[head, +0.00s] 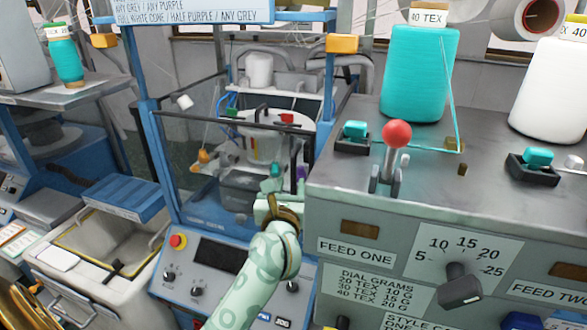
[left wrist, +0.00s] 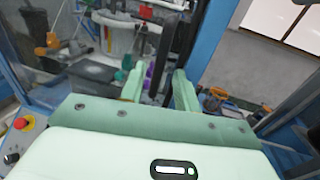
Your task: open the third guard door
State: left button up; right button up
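A clear guard door (head: 215,155) with a black frame stands across the front of the blue knitting machine. I cannot tell whether it is fully shut or slightly ajar, and no number shows on it. My left gripper (head: 282,200) is at the lower right of this door, by its dark right edge. In the left wrist view my left gripper (left wrist: 160,88) has its two pale green fingers apart. A dark upright bar (left wrist: 168,50) shows between and beyond them, close to the right finger. Whether they touch it is unclear.
A grey feed console (head: 400,180) with a red-knobbed lever (head: 397,135) and a teal cone (head: 420,75) stands close at right. A control panel (head: 215,265) with a red button (head: 178,241) lies below the door. A light-coloured bin (head: 95,270) stands at lower left.

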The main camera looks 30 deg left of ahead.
aim_at(293, 176)
pick_arm(q)
jog(key=shift+p+x, duration=0.35)
jog(key=shift+x, duration=2.25)
jog(key=shift+c, duration=0.3)
grip_shut()
